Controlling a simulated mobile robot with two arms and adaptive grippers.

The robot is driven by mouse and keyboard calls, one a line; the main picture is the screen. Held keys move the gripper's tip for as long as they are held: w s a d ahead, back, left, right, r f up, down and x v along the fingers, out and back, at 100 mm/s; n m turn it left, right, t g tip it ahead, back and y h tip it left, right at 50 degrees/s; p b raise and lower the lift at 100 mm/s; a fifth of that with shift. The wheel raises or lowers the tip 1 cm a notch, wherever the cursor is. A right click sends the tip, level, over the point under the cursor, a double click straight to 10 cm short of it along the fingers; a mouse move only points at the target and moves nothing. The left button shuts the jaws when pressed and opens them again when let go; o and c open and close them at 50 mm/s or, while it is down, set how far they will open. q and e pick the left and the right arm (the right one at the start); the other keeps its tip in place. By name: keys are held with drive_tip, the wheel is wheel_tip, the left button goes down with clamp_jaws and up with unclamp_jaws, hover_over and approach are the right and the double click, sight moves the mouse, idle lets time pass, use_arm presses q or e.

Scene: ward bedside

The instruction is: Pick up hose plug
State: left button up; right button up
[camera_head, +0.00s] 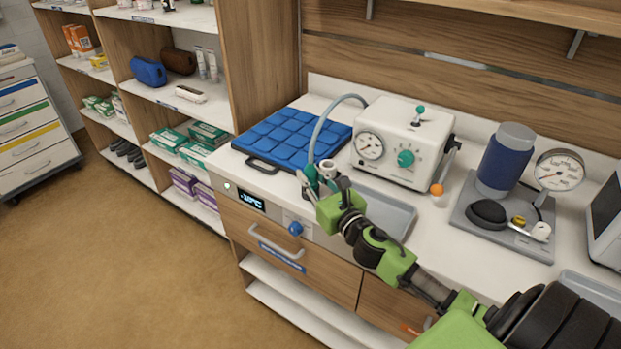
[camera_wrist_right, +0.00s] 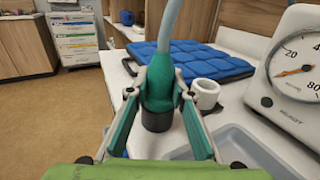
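The hose plug is a teal-green fitting with a dark lower end, on the end of a pale blue-grey hose (camera_head: 325,122). In the right wrist view the plug (camera_wrist_right: 160,88) is upright between the two fingers of my right gripper (camera_wrist_right: 160,95). Both fingertips meet its sides with no visible gap. In the head view my right gripper (camera_head: 312,183) reaches over the counter's front edge, and the plug (camera_head: 311,173) is partly hidden by it. I cannot tell whether the plug's dark end touches anything below. My left gripper is not in view.
A white gauge unit (camera_head: 402,142) stands behind, with a blue padded mat (camera_head: 292,137) to its left. A small white ring-shaped part (camera_wrist_right: 206,92) is right beside the plug. A grey tray (camera_head: 392,213) lies under my right arm. A drawer handle (camera_head: 275,243) sticks out below.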

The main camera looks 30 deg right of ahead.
drive_tip(key=shift+f, duration=0.1)
clamp_jaws()
drive_tip(key=shift+r, duration=0.55)
wheel_tip(320, 180, up, 2)
drive_tip(key=s+a+r, duration=0.1)
drive_tip(key=s+r, duration=0.9)
drive_tip(key=s, duration=0.3)
drive_tip(key=shift+s+a+p, duration=0.4)
